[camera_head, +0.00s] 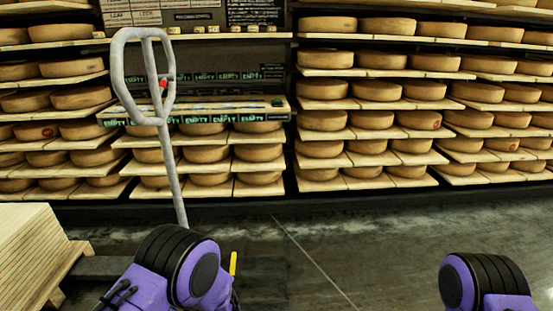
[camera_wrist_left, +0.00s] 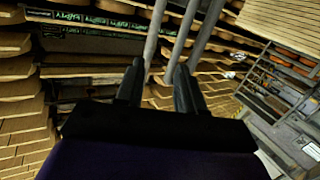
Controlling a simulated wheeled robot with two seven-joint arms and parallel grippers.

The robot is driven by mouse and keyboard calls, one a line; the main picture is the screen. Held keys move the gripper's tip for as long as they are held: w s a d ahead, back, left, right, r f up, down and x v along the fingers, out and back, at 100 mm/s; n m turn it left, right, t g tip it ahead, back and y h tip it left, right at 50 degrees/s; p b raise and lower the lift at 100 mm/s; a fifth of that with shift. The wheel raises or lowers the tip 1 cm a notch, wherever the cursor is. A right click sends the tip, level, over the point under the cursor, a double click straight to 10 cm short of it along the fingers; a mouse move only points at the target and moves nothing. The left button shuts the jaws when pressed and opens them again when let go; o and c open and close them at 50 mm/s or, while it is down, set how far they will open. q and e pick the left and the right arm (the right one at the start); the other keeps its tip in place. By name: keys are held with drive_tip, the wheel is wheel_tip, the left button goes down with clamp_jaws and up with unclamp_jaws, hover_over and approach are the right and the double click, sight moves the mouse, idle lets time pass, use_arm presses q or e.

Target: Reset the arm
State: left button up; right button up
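My left gripper (camera_wrist_left: 158,75) shows in the left wrist view with its two dark fingers apart. I see nothing clearly held between them. Grey bars (camera_wrist_left: 204,30) pass beyond the fingertips; I cannot tell how far away they are. In the head view, my purple left arm (camera_head: 172,270) is at the bottom, left of the middle, and its gripper is hidden. My purple right arm (camera_head: 485,285) is at the bottom right, and its gripper is out of view.
A grey loop handle on a pole (camera_head: 175,175) stands just beyond my left arm. A stack of pale boards (camera_head: 35,255) is at the lower left. Shelves of cheese wheels (camera_head: 323,121) line the back. The dark floor (camera_head: 340,260) between my arms is clear.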

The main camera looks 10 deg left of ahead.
use_arm(q)
drive_tip(key=s+a+f+m+g+h, duration=0.25)
drive_tip(key=s+f+g+h, duration=0.3)
drive_tip(key=s+f, duration=0.75)
drive_tip(key=s+a+n+g+h, duration=0.1)
drive_tip(key=s+a+g, duration=0.15)
drive_tip(key=s, duration=0.75)
drive_tip(key=s+a+g, duration=0.1)
drive_tip(key=s+g, duration=0.2)
drive_tip(key=s, duration=0.6)
wheel_tip(320, 180, up, 14)
drive_tip(key=p, duration=1.4)
drive_tip(key=shift+w+t, duration=0.3)
drive_tip(key=shift+w, duration=0.05)
